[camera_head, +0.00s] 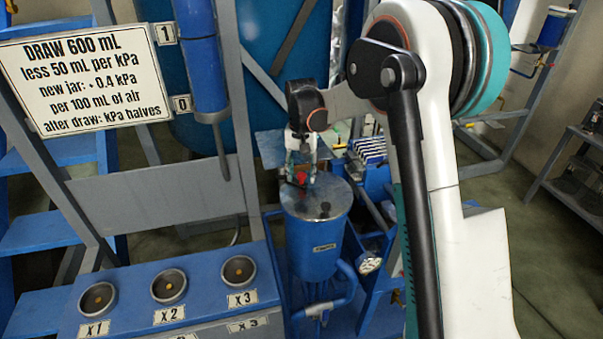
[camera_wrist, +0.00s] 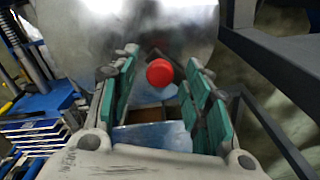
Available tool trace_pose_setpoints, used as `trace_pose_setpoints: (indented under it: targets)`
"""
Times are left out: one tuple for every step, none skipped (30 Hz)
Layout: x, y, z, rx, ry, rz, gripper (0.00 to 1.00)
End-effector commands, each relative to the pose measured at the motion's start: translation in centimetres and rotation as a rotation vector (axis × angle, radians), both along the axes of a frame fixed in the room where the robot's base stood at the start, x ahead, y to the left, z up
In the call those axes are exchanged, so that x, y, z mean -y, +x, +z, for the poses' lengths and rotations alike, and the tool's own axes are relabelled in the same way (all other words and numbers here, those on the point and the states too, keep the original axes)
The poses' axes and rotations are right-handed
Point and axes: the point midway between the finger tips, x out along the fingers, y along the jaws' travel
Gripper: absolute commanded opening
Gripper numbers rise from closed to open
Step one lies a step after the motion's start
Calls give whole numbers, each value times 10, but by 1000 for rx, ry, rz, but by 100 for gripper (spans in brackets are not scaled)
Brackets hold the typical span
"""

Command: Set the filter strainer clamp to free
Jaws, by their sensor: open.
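The filter strainer is a blue cylinder (camera_head: 312,246) with a flat metal lid (camera_head: 322,204) in the middle of the head view. The lid also fills the top of the wrist view (camera_wrist: 125,22). A red knob (camera_wrist: 160,72), which looks like part of the clamp, shows in the wrist view near the lid's edge. My gripper (camera_head: 299,176) is open, pointing down over the lid's far side. Its green-padded fingers stand on either side of the knob, apparently without gripping it. The rest of the clamp is hidden or too small to tell its setting.
A blue panel (camera_head: 130,322) with several round sockets marked X1 to X3 stands at the lower left. A sign (camera_head: 85,78) and blue upright cylinder (camera_head: 203,70) hang above it. A pressure gauge (camera_head: 369,265) and pipes are right of the strainer.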

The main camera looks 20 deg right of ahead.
Motion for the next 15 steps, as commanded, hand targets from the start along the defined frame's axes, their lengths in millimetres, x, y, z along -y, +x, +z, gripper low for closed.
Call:
trace_pose_setpoints:
  targets:
    - [0,0,-1,0,0,0,45]
    - [0,0,-1,0,0,0,45]
    - [0,0,-1,0,0,0,45]
    - [0,0,-1,0,0,0,45]
    - [0,0,-1,0,0,0,45]
    - [0,0,-1,0,0,0,45]
    - [0,0,-1,0,0,0,45]
    - [0,0,-1,0,0,0,42]
    - [0,0,-1,0,0,0,33]
    - [0,0,-1,0,0,0,26]
    - [0,0,-1,0,0,0,20]
    - [0,0,-1,0,0,0,11]
    - [0,0,-1,0,0,0,4]
    - [0,0,-1,0,0,0,0]
    - [0,0,-1,0,0,0,0]
